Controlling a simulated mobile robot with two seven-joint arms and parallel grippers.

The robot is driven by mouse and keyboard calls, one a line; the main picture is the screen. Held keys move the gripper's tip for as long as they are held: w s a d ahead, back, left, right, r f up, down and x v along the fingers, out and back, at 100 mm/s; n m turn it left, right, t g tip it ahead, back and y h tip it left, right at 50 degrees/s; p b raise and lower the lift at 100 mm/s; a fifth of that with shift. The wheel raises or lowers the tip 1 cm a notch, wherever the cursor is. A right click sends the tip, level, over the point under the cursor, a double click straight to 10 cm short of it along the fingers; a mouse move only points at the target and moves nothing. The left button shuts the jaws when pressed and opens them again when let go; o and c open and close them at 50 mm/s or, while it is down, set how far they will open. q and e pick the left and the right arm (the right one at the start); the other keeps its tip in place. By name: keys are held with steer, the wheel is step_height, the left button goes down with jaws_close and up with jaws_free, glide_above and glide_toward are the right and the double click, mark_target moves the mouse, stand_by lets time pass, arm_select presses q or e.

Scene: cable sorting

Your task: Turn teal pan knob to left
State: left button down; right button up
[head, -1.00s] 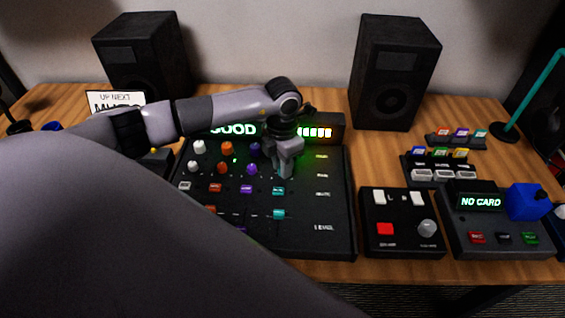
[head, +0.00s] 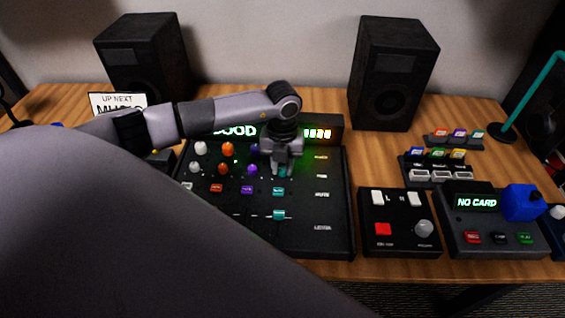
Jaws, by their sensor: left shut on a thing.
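The black mixer (head: 310,235) lies on the desk with columns of white, orange, purple and teal controls. My left gripper (head: 283,173) points down onto the teal column and is shut on the teal pan knob (head: 287,173). The fingers hide most of the knob, so its pointing direction cannot be read. Below it, the teal mute button (head: 278,191) and teal fader (head: 279,215) are clear of the fingers. My right gripper is not in view.
Purple knobs (head: 251,169) stand close to the left of the gripper. A lit display (head: 315,132) stands behind it. A small box with a red button (head: 383,229) and a card reader (head: 490,222) lie to the right. My own arm covers the lower left.

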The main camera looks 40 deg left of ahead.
mark_target(282, 169)
arm_select(q)
steer(key=shift+w+r+n, duration=0.1)
steer(key=shift+r+n, duration=0.05)
steer(key=shift+n, duration=0.35)
steer(key=c, duration=0.9)
jaws_free()
steer(key=shift+c, duration=0.2)
steer(key=shift+r, duration=3.55)
